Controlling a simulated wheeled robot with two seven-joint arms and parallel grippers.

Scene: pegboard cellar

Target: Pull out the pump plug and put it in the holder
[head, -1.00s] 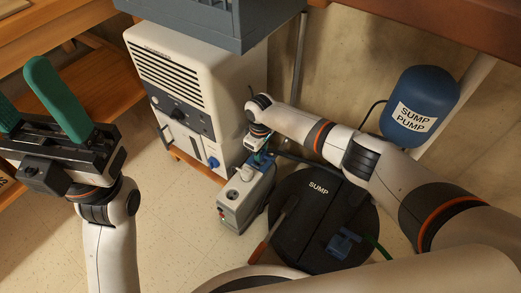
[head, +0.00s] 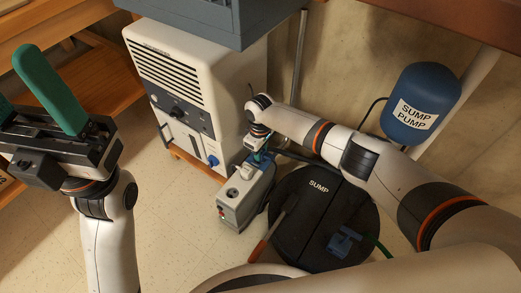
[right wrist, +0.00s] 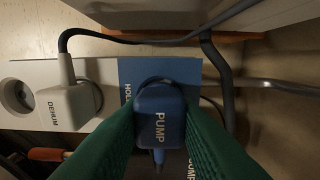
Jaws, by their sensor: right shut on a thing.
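The blue plug marked PUMP (right wrist: 158,118) is between the green fingers of my right gripper (right wrist: 160,135), which is shut on it. In the right wrist view the plug overlaps a blue panel (right wrist: 128,70) with partly hidden "HOL" lettering. I cannot tell whether the plug is seated there or just above it. In the head view my right gripper (head: 262,157) is at the far end of the grey outlet box (head: 238,207). My left gripper (head: 24,105) is open and empty, raised at the left, away from the box.
A white plug marked DEHUM (right wrist: 70,105) sits in the box beside an empty round socket (right wrist: 20,96). A dark cable crosses behind. A white dehumidifier (head: 200,65) stands behind left, and a black sump lid (head: 325,220) lies to the right.

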